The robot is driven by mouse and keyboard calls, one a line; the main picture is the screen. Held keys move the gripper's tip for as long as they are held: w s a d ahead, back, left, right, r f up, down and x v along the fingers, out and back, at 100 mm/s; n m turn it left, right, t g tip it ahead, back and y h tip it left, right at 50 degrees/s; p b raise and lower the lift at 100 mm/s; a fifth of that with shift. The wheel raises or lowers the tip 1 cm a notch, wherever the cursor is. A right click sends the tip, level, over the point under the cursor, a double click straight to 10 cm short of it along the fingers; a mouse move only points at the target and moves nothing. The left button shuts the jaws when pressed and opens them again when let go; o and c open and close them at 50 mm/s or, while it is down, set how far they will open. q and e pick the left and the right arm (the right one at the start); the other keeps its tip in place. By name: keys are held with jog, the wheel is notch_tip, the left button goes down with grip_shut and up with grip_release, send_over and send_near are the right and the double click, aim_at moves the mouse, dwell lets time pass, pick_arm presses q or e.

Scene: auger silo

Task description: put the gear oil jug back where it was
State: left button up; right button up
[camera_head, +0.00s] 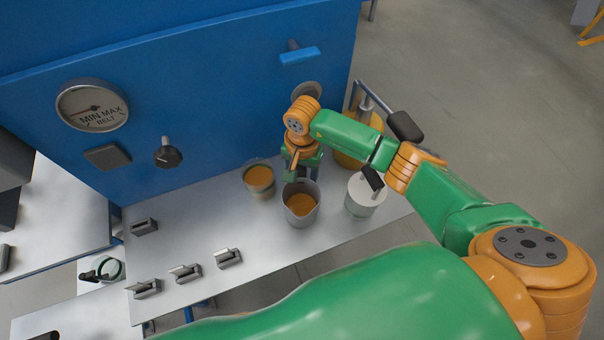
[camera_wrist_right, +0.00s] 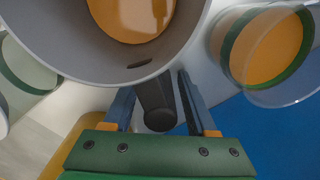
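A grey open jug (camera_head: 299,217) with amber contents stands on the metal shelf, below the blue wall. No label on it is readable. It fills the top of the right wrist view (camera_wrist_right: 75,50), with its dark handle (camera_wrist_right: 157,105) toward me. My right gripper (camera_head: 300,172) is at the jug's back side, its fingers (camera_wrist_right: 157,100) on either side of the handle. Narrow gaps show beside the handle, so the gripper looks open around it. My left gripper is not in view.
A clear pot with amber contents (camera_head: 259,182) stands left of the jug, a white-lidded pot (camera_head: 365,192) right. A yellow container (camera_head: 350,160) is partly hidden behind my arm. Several small metal brackets (camera_head: 185,272) line the shelf's front left. A knob (camera_head: 168,154) and blue handle (camera_head: 300,56) jut from the wall.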

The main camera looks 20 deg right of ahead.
jog(key=shift+r+p, duration=0.3)
jog(key=shift+r, duration=0.05)
notch_tip(320, 180, up, 12)
jog(key=shift+f+b, duration=0.15)
jog(key=shift+b, duration=0.4)
